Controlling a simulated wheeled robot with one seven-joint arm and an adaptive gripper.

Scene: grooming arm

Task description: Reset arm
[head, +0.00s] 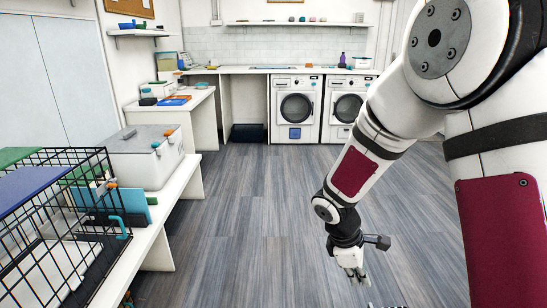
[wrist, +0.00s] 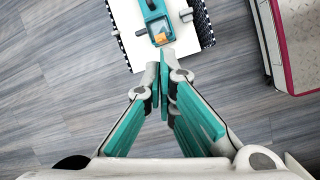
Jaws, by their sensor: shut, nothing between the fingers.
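My white and maroon arm reaches down on the right of the head view. My gripper (head: 358,277) hangs low over the wood-look floor, near the bottom of the picture. In the wrist view my gripper (wrist: 165,75) has its teal-lined fingers together at the tips, with nothing between them. Beyond the fingertips, a teal and grey item with an orange piece (wrist: 156,22) lies on a white surface (wrist: 133,47) with a checked black and white edge. The gripper appears apart from it, though the height between them is hard to judge.
A white bench (head: 150,240) at left carries a black wire cage (head: 60,215) and a grey lidded box (head: 145,155). Two washing machines (head: 295,108) stand under the far counter. A maroon-edged panel (wrist: 292,45) is at right in the wrist view. The middle floor (head: 250,210) is clear.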

